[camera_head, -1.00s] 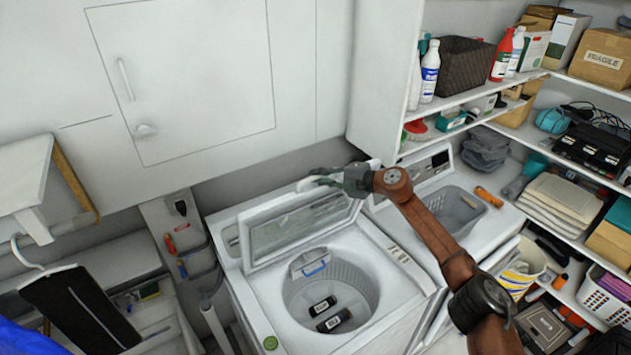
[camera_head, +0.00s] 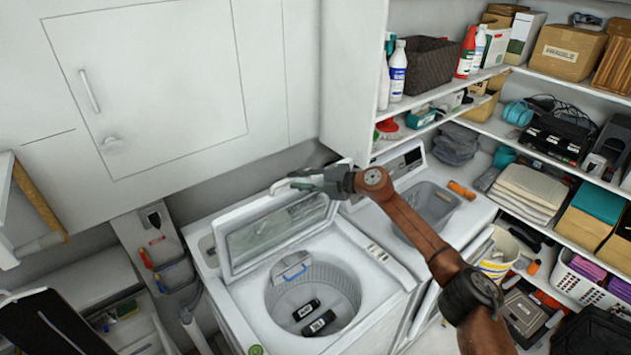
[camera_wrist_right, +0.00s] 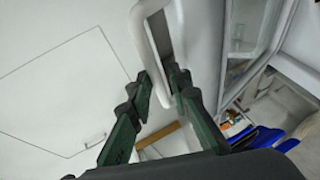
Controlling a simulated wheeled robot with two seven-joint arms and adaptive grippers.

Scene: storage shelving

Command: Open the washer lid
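The washer (camera_head: 350,285) is a white top-loader with its lid (camera_head: 275,233) raised, so the drum (camera_head: 335,290) is uncovered. The lid has a clear window and leans back near upright. My right gripper (camera_head: 300,181) is at the lid's upper right edge. In the right wrist view my right gripper (camera_wrist_right: 160,82) has its green fingers apart, with a white loop-shaped bar (camera_wrist_right: 140,25) reaching down between them. I cannot tell whether the fingers touch it. The lid's window frame (camera_wrist_right: 245,50) shows beside it. My left gripper is out of view.
A white cabinet (camera_head: 150,90) stands behind the washer. To the right are a second white machine with a grey basket (camera_head: 425,205) on it, and crowded shelves (camera_head: 480,75). Two dark items (camera_head: 318,322) lie in the drum.

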